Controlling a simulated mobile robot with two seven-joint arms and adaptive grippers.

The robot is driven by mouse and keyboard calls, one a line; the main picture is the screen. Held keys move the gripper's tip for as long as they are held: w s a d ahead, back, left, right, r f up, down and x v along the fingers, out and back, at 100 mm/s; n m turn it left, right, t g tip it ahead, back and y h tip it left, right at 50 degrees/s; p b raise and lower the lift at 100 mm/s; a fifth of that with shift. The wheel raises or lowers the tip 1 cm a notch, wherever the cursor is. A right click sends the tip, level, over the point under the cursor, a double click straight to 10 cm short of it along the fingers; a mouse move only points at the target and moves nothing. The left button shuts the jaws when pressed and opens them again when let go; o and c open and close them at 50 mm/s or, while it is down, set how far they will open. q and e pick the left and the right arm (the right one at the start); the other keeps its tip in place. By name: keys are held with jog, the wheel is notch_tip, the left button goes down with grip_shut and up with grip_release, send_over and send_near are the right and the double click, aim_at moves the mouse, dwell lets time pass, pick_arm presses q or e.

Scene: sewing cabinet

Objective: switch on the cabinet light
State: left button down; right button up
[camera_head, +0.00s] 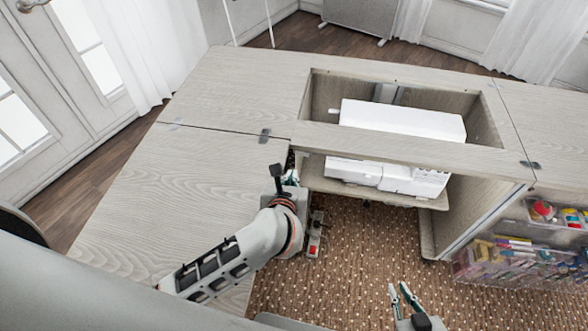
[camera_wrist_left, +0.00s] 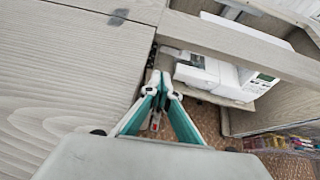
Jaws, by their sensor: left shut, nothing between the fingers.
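The sewing cabinet (camera_head: 250,90) has a pale wood top with an open well. A small grey strip with red parts (camera_head: 314,236) is low beside the left leaf, and looks like a switch strip. It shows partly between my fingers in the left wrist view (camera_wrist_left: 155,122). I cannot tell which part is the light or its switch. My left gripper (camera_head: 292,176) is at the inner edge of the left leaf, near the well's front rail, above and behind the strip. Its teal fingers meet at the tips (camera_wrist_left: 160,84), empty. My right gripper (camera_head: 398,287) is low over the carpet, fingers apart and empty.
A white sewing machine (camera_head: 400,118) sits in the well on a lowered shelf (camera_head: 322,182). Clear boxes of coloured supplies (camera_head: 510,262) stand at the right. The left leaf (camera_head: 160,200) is bare. Brown dotted carpet (camera_head: 350,270) lies open below.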

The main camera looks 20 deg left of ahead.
pick_arm(q)
jog(key=v, duration=0.4)
jog(key=shift+s+a+r, duration=0.25)
jog(key=shift+s+a, duration=0.1)
jog(key=shift+s+f, duration=0.1)
